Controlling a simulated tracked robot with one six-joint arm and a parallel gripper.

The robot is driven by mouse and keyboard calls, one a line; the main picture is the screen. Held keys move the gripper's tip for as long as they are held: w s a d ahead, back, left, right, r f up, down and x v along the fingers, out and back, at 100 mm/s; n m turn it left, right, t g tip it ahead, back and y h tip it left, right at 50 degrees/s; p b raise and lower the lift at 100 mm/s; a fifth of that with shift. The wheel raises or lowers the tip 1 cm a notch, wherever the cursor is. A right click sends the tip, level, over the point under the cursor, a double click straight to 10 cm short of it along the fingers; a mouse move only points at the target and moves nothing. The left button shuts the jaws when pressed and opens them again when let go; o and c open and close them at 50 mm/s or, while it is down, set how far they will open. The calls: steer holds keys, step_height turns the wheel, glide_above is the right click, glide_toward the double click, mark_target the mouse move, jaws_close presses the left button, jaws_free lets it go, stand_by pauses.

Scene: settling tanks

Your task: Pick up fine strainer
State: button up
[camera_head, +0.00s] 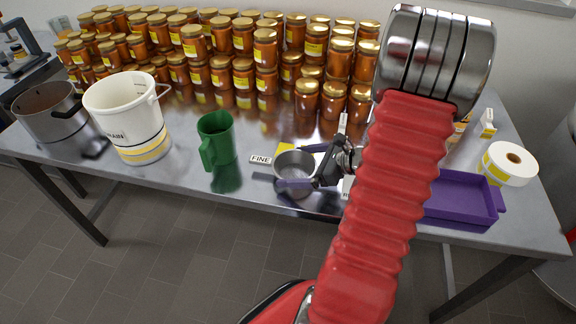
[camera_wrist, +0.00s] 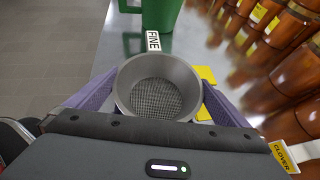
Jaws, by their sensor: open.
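The fine strainer (camera_head: 294,163) is a small grey metal cup at the table's front middle. In the wrist view the strainer (camera_wrist: 158,88) shows its round rim and mesh bottom, with a white "FINE" tag (camera_wrist: 153,41) on its far side. My gripper (camera_head: 303,167) is open around the strainer, with one purple-edged finger on each side of it. The fingers also flank the cup in the wrist view (camera_wrist: 160,92). I cannot tell whether they touch it. The strainer's near side is partly hidden by the gripper.
A green jug (camera_head: 216,140) stands just left of the strainer. A white bucket (camera_head: 127,115) and a steel pot (camera_head: 48,112) are farther left. Rows of honey jars (camera_head: 243,40) fill the back. A purple tray (camera_head: 460,202) and a label roll (camera_head: 509,162) lie right.

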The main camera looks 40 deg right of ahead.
mark_target(295, 165)
steer(key=shift+w+a+f, duration=0.15)
steer(key=shift+w+f, duration=0.1)
steer(key=shift+w, duration=0.05)
stand_by(0.4)
steer(key=c, duration=0.7)
steer(key=shift+r, duration=0.2)
step_height(295, 165, up, 10)
steer(key=shift+f, duration=0.15)
stand_by(0.8)
